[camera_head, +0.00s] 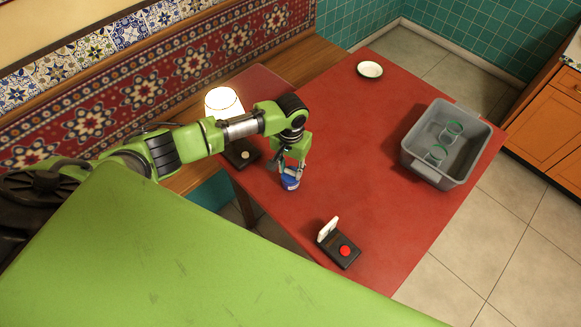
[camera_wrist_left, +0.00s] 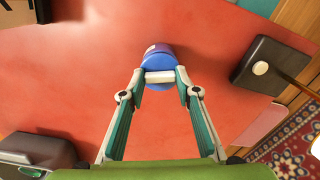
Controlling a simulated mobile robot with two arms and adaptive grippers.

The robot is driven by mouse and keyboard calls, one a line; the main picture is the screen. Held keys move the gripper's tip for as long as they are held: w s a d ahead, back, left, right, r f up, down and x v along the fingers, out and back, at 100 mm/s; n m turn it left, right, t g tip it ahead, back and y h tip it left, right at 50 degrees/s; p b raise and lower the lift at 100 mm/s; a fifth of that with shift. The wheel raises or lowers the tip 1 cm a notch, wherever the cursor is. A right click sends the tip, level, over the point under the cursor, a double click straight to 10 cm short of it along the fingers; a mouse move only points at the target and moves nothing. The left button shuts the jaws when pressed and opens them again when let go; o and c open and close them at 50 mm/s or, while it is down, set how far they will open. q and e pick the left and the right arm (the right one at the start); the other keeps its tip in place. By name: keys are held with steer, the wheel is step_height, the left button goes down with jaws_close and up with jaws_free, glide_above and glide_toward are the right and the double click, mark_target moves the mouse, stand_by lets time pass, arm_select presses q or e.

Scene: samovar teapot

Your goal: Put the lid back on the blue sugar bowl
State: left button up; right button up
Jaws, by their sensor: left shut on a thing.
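The blue sugar bowl (camera_head: 290,183) stands on the red table near its left edge, right under my left gripper (camera_head: 292,168). In the left wrist view, the blue body (camera_wrist_left: 157,54) shows just beyond the fingertips. My right gripper is not in view.
A lit lamp (camera_head: 224,104) with a dark base (camera_head: 241,154) stands behind left of the bowl. A black box with a red button (camera_head: 340,250) is nearer. A grey bin (camera_head: 433,172) with glasses and a white saucer (camera_head: 370,69) sit farther off. The table's middle is clear.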

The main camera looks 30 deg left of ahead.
arm_select(q)
steer(key=shift+f+p, duration=0.15)
steer(key=shift+p, duration=0.4)
stand_by(0.9)
steer(key=o, duration=1.6)
step_height(320, 180, up, 5)
steer(key=p, duration=0.5)
steer(key=shift+p, duration=0.3)
steer(key=shift+r, duration=1)
jaws_close()
